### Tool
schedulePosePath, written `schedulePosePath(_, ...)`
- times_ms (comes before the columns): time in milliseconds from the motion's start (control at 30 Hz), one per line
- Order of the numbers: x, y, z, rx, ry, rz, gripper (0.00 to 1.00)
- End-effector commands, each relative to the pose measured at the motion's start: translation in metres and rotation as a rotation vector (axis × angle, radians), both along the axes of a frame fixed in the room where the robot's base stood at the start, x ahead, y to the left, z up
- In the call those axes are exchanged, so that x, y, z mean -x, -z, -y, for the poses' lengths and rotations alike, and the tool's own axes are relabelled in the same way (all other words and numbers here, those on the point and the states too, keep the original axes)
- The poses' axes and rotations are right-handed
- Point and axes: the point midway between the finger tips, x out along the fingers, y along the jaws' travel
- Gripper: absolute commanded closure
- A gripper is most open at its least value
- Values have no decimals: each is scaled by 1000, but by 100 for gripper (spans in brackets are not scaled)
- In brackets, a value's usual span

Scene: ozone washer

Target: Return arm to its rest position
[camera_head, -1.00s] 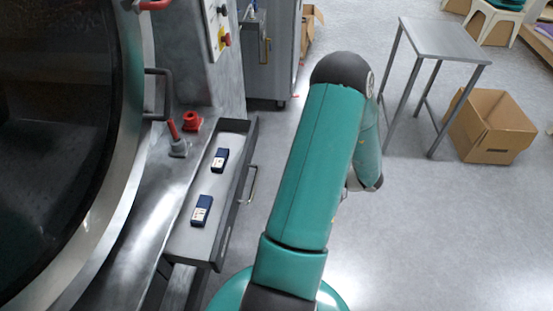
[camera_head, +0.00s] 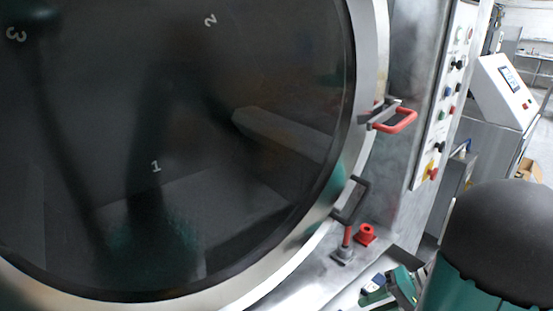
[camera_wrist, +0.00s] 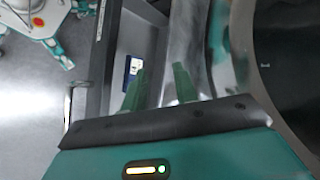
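My arm shows at the lower right of the head view as a dark round joint (camera_head: 505,235) above a green link. Green parts near the bottom edge appear to be the end of my arm, partly cut off. In the wrist view my gripper (camera_wrist: 161,72) has two green fingers standing apart with nothing between them. It is over or beside the grey drawer (camera_wrist: 140,38). A dark blue box with a white label (camera_wrist: 132,68) lies in the drawer, just left of the fingers. Its lower part may be hidden by the left finger.
A large round washer door (camera_head: 180,150) fills the left of the head view. A red handle (camera_head: 395,121), a dark door handle (camera_head: 351,198), a red knob (camera_head: 365,234) and a button panel (camera_head: 447,90) stand close by. Open floor (camera_wrist: 30,100) shows left in the wrist view.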

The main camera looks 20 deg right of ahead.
Motion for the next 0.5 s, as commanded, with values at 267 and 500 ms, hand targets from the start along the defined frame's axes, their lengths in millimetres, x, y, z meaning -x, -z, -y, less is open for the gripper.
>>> schedulePosePath(267, -13, -46, -83, 316, -230, -80, 71)
schedulePosePath(500, -10, -81, -138, 621, -335, -22, 71)
